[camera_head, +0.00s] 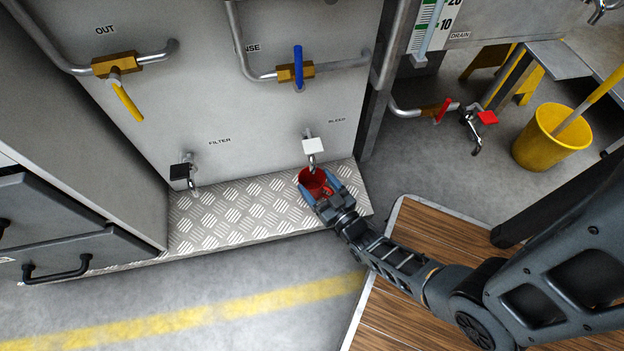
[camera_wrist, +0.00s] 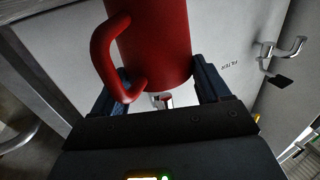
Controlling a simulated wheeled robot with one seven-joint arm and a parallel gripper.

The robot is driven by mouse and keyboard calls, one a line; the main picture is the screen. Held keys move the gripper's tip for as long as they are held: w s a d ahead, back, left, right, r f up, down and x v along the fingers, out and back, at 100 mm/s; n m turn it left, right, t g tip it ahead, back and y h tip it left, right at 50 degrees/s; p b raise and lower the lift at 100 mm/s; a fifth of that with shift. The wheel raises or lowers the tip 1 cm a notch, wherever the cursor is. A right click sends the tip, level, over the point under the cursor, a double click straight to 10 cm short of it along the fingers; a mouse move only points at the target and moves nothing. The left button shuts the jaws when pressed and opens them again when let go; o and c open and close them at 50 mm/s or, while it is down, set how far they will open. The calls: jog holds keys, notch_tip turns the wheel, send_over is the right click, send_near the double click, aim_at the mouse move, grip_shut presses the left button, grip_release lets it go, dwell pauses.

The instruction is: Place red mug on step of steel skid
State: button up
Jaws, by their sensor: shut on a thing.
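The red mug (camera_head: 312,179) is at the right end of the diamond-plate step (camera_head: 235,211) of the steel skid, just below the white-handled BLEED tap (camera_head: 313,147). My gripper (camera_head: 318,187) is shut on the mug, reaching in from the front right. In the wrist view the mug (camera_wrist: 160,40) sits between the two blue-grey fingers, with its handle (camera_wrist: 108,55) to the left. I cannot tell whether the mug's base touches the step or hangs just above it.
A black-handled FILTER tap (camera_head: 183,172) overhangs the step's left part; the plate between the taps is clear. The skid's upright panel (camera_head: 220,100) rises behind. A wooden platform (camera_head: 430,240) lies at front right. A yellow bucket (camera_head: 540,145) stands at far right.

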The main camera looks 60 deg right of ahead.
jog(key=shift+f, duration=0.1)
jog(key=o, duration=1)
jog(key=shift+o, duration=0.2)
